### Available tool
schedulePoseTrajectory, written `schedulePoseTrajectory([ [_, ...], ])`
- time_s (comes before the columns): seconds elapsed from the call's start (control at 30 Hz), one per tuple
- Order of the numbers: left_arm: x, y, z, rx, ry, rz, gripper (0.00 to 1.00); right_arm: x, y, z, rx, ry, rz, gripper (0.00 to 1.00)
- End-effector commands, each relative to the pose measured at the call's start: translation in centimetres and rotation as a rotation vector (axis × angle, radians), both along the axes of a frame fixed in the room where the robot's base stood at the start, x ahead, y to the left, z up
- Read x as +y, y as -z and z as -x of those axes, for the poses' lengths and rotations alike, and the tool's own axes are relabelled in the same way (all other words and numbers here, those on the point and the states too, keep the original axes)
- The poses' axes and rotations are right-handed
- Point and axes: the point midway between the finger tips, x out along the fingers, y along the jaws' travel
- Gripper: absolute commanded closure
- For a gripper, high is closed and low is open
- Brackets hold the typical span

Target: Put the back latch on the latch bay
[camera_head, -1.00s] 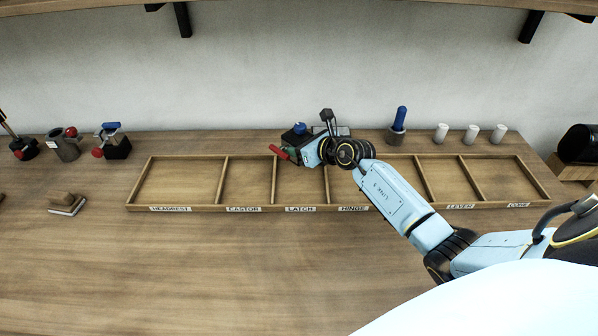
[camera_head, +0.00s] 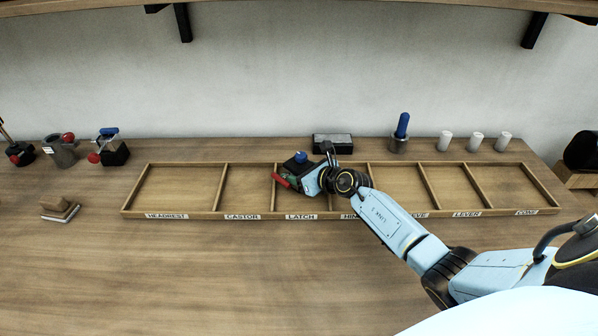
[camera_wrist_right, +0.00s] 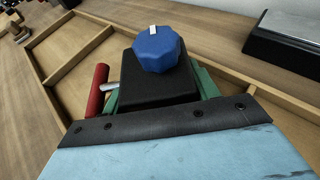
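A latch (camera_head: 299,160) with a black block body, a blue knob and a red handle is in my right gripper (camera_head: 296,178), over the latch bay (camera_head: 298,204) of the wooden tray. In the right wrist view the latch (camera_wrist_right: 158,85) sits between the green fingers of my right gripper (camera_wrist_right: 158,97), its blue knob up and red handle to the left. Its underside is hidden, so I cannot tell if it touches the bay floor. A similar latch (camera_head: 115,152) stands on the table at the back left. My left gripper is out of view.
Tray dividers (camera_head: 222,188) and rims flank the latch. A dark grey block (camera_head: 333,143) stands behind the tray, with a blue-handled piece (camera_head: 399,140) and white cylinders (camera_head: 475,142) to its right. The front of the table is clear.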

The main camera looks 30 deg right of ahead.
Motion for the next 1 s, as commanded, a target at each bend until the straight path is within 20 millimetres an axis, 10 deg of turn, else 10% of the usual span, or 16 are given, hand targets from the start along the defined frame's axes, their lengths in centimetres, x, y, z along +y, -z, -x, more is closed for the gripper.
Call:
schedulePoseTrajectory([
  [0.47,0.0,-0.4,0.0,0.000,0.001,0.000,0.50,0.0,-0.5,0.0,0.000,0.000,-0.001,0.20],
  [1.0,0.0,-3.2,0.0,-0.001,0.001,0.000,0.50,-2.0,-4.1,8.6,0.002,-0.002,0.002,0.20],
])
